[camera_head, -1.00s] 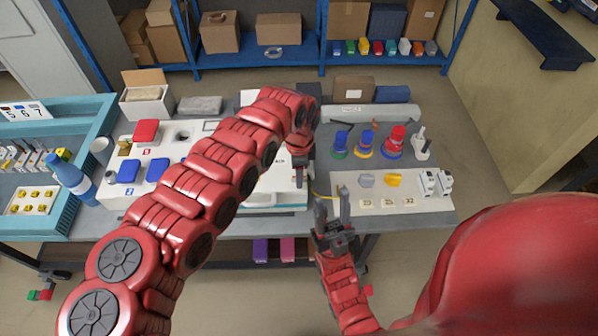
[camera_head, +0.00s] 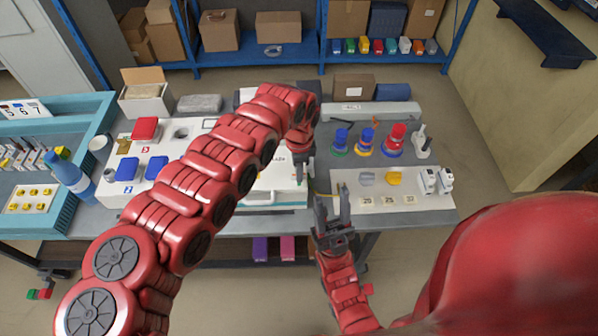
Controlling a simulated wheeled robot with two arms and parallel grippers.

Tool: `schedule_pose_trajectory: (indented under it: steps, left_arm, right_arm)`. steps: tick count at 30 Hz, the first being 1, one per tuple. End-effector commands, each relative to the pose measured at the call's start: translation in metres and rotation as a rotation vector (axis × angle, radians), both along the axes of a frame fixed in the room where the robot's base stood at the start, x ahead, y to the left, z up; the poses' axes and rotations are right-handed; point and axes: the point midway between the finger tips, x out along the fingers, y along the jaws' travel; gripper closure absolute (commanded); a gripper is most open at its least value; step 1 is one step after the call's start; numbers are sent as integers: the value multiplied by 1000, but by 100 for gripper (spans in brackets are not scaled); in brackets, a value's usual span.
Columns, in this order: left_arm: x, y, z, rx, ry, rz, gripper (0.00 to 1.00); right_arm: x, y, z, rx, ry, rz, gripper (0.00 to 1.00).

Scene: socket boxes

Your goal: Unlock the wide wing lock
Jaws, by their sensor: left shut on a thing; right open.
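The white box (camera_head: 262,183) with lettering stands in the middle of the bench, partly covered by my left arm. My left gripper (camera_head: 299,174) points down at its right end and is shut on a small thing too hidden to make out. I cannot pick out the wide wing lock with certainty. My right gripper (camera_head: 332,208) is open and empty, fingers up, in front of the bench edge to the right of the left gripper. A grey knob (camera_head: 366,179) and a yellow knob (camera_head: 394,178) sit on a pale panel (camera_head: 428,203) at the right.
Blue and red stacked pieces (camera_head: 393,140) stand behind the panel.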

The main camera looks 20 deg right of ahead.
Motion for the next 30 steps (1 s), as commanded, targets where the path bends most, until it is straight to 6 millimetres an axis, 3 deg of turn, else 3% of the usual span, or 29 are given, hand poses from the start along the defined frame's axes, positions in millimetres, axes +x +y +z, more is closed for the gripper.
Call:
schedule_pose_trajectory:
  steps: [30]
  left_arm:
    - [1, 0, -3, -2, -5, 915, 100]
  right_arm:
    - [0, 0, -67, 0, 0, 0, 55]
